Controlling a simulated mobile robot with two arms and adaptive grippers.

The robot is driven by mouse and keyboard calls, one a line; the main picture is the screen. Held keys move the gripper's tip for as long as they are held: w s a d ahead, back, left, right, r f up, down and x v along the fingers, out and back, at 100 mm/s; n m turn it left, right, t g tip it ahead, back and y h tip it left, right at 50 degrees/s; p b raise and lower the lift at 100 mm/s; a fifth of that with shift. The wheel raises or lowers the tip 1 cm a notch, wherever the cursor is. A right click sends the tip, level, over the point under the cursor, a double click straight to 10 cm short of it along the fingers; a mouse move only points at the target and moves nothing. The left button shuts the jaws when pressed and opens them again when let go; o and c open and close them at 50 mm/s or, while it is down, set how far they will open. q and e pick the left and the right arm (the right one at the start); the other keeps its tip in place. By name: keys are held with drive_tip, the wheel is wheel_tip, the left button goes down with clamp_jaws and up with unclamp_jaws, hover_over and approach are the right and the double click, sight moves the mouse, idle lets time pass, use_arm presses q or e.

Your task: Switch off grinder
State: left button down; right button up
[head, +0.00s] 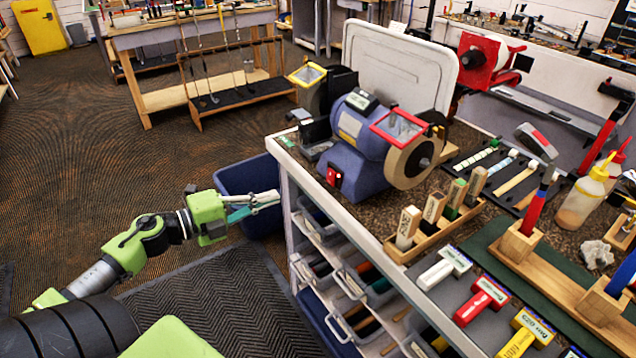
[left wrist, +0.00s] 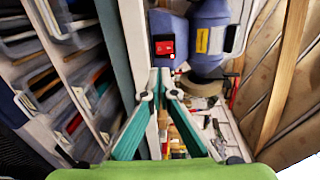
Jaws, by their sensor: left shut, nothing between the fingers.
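The blue bench grinder (head: 362,145) stands at the corner of the workbench, with a wheel on each side. Its red switch (head: 334,175) is low on the front of the base. The switch also shows in the left wrist view (left wrist: 165,48), just beyond the fingertips. My left gripper (head: 278,197) is shut and empty, level with the bench edge and short of the switch, not touching it. In the left wrist view my left gripper (left wrist: 161,78) has its teal fingers meeting at the tips. The switch's position cannot be told. My right gripper is not in view.
The workbench (head: 290,165) has open shelves of grey bins (head: 355,285) under its edge. A blue bin (head: 238,180) stands on the floor behind my left gripper. Wooden blocks, a hammer (head: 535,150) and bottles crowd the bench top. The floor at left is clear.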

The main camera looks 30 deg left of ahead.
sight(328, 180)
use_arm(q)
drive_tip(key=p+x, duration=0.2)
drive_tip(key=x, duration=1.1)
drive_tip(key=shift+a+r, duration=0.1)
drive_tip(key=shift+w, duration=0.5)
drive_tip(key=shift+d, duration=0.25)
drive_tip(key=shift+f, duration=0.25)
drive_tip(key=shift+w+d+f+b, duration=0.15)
drive_tip(key=shift+f+b, duration=0.2)
drive_tip(key=shift+b, duration=0.6)
drive_tip(key=shift+r+t, duration=0.3)
drive_tip(key=shift+t, duration=0.1)
